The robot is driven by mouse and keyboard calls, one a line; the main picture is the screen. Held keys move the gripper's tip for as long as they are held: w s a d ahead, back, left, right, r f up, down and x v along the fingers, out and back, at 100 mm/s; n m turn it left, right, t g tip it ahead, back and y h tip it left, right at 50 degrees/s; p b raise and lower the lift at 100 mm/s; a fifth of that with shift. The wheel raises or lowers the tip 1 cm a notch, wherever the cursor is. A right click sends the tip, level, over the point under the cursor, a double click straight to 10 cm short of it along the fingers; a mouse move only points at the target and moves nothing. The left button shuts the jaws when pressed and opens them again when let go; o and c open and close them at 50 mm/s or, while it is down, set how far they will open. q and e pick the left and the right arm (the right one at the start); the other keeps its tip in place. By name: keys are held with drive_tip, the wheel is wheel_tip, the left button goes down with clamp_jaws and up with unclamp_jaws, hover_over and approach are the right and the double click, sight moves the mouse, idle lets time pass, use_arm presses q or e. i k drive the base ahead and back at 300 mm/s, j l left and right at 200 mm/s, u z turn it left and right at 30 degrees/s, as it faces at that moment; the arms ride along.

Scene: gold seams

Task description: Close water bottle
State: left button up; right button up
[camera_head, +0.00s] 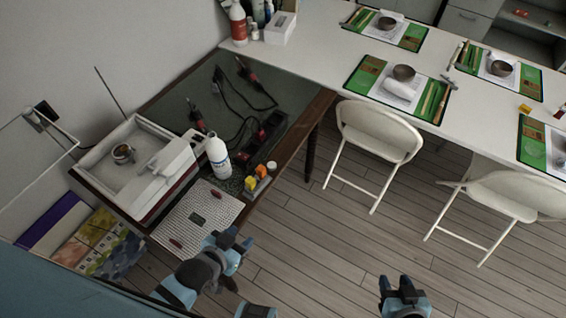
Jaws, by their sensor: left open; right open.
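A white bottle (217,158) with a printed label and narrow top stands upright on the dark side table (158,112), beside the white box-like machine. A small white round piece (271,166), which looks like a cap, sits near the table's front edge, right of the bottle. Whether the bottle's mouth is bare is too small to tell. My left gripper (230,241) is open and empty, in front of the table's near corner, below the bottle in the picture. My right gripper (399,286) is open and empty over the floor at the bottom right, far from the bottle.
The white machine (118,190) holds a small metal cup (123,154). A perforated plate (200,219), yellow and orange pieces (251,182), and a power strip (262,134) with tools and cables crowd the table. White chairs (378,135) stand right; the floor between is clear.

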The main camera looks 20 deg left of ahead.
sight(215, 147)
drive_tip(key=i+l+u, duration=0.1)
drive_tip(key=l, duration=0.3)
drive_tip(key=i+l+u, duration=0.1)
drive_tip(key=l, duration=0.3)
drive_tip(key=i+l, duration=0.1)
drive_tip(key=l, duration=0.3)
drive_tip(key=u, duration=0.05)
